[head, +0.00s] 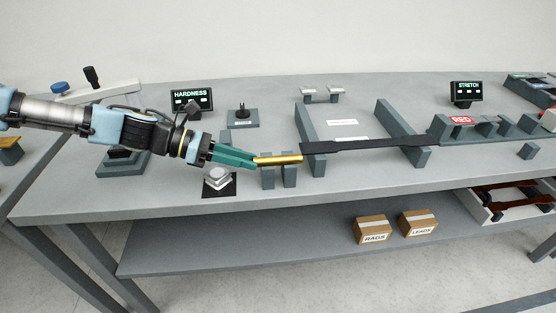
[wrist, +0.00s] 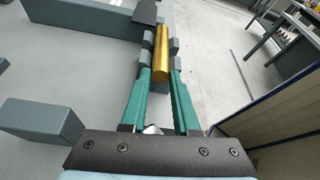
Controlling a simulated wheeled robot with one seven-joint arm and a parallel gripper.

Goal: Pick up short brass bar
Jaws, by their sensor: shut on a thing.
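The short brass bar (head: 279,160) is a gold cylinder near the front edge of the bench. It lies level across two small grey support blocks (head: 289,177) in the head view; I cannot tell whether it touches them. My gripper (head: 254,161), with green fingers, reaches in from the left and is shut on the bar's near end. In the wrist view the brass bar (wrist: 161,55) runs away from me between the fingertips (wrist: 160,78), one on each side. The bar's far part is clear of the fingers.
A dark flat specimen (head: 365,144) rests across grey supports just right of the bar. A silver piece on a black pad (head: 218,179) sits below my gripper. A HARDNESS display (head: 192,99) stands behind the arm. Boxes (head: 372,229) are on the lower shelf.

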